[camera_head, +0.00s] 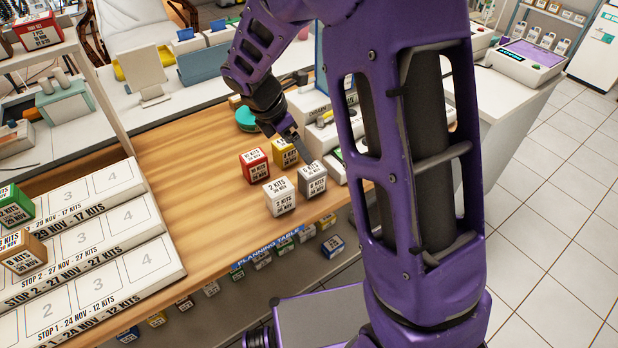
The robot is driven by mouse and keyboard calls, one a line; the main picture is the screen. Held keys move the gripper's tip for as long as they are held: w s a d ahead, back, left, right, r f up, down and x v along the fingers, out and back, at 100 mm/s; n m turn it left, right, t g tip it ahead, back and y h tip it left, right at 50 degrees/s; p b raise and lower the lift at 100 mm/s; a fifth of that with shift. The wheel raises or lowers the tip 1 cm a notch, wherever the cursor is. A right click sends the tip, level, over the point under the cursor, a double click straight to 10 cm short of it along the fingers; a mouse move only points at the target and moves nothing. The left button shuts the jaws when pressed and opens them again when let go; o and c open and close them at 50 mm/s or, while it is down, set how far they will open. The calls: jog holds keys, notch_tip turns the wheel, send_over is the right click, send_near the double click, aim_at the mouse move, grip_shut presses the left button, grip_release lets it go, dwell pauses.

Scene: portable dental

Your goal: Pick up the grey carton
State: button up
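The grey carton (311,185) stands upright on the wooden table top, at the right of a small group of cartons near the table's front edge. A white carton (279,199) stands just to its left, and a red carton (255,166) and a yellow carton (285,152) stand behind them. My gripper (302,151) reaches down from the upper left, its tips just behind and above the grey carton in the picture. The fingers are small and dark, so I cannot tell how far apart they are or whether they touch the carton.
A stepped white rack (118,237) with labelled stops fills the left, holding a green carton (14,204) and a brown carton (22,251). A teal round object (247,119) stands behind the cartons. My purple arm hides the table's right part. The table's middle left is clear.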

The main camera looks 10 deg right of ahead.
aim_at(310, 168)
jog(key=x, duration=0.8)
jog(key=shift+d+f+b, duration=0.1)
jog(key=shift+f+b, duration=0.2)
jog(key=shift+b, duration=0.1)
jog(key=shift+s+b+x, duration=0.1)
jog(key=shift+b+x, duration=0.1)
jog(key=shift+x, duration=1.1)
jog(key=shift+s+b+x, duration=0.15)
jog(key=shift+x, duration=1.15)
jog(key=shift+d, duration=0.15)
grip_shut()
notch_tip(310, 168, up, 10)
jog(key=shift+r+p, duration=0.1)
jog(key=shift+p, duration=0.75)
